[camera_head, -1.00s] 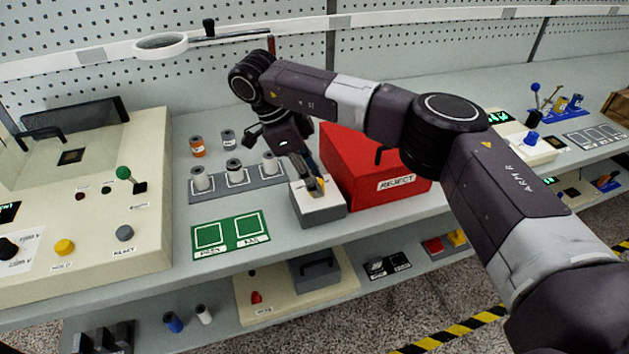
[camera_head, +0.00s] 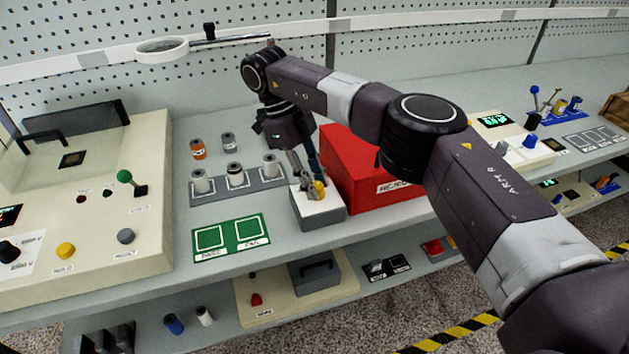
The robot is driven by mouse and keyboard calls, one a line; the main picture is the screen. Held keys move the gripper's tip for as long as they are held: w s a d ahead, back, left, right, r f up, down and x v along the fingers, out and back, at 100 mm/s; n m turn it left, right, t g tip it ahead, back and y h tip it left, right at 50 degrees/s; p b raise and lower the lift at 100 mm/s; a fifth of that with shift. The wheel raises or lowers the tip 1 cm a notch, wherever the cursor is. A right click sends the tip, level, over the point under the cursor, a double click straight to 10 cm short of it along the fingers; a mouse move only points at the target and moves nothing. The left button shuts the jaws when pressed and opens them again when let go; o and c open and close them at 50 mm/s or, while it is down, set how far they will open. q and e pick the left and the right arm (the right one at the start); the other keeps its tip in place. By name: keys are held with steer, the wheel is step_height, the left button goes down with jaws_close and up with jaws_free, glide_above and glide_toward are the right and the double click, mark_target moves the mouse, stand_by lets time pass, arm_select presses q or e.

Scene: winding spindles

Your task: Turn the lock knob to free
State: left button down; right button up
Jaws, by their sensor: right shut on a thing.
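My right gripper (camera_head: 311,186) comes down over this box from above. The knob's markings are too small to read. My left gripper is not in view.
The red REJECT bin (camera_head: 368,172) stands close on the right of the box. A grey rack (camera_head: 238,186) with several spools and a green two-square mat (camera_head: 230,238) lie to the left. A cream control panel (camera_head: 150,215) fills the far left.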

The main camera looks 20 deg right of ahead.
steer(key=shift+r, duration=0.1)
steer(key=o, duration=1.2)
steer(key=shift+c, duration=0.2)
steer(key=v, duration=0.7)
steer(key=shift+w+r, duration=0.15)
steer(key=shift+a, duration=0.1)
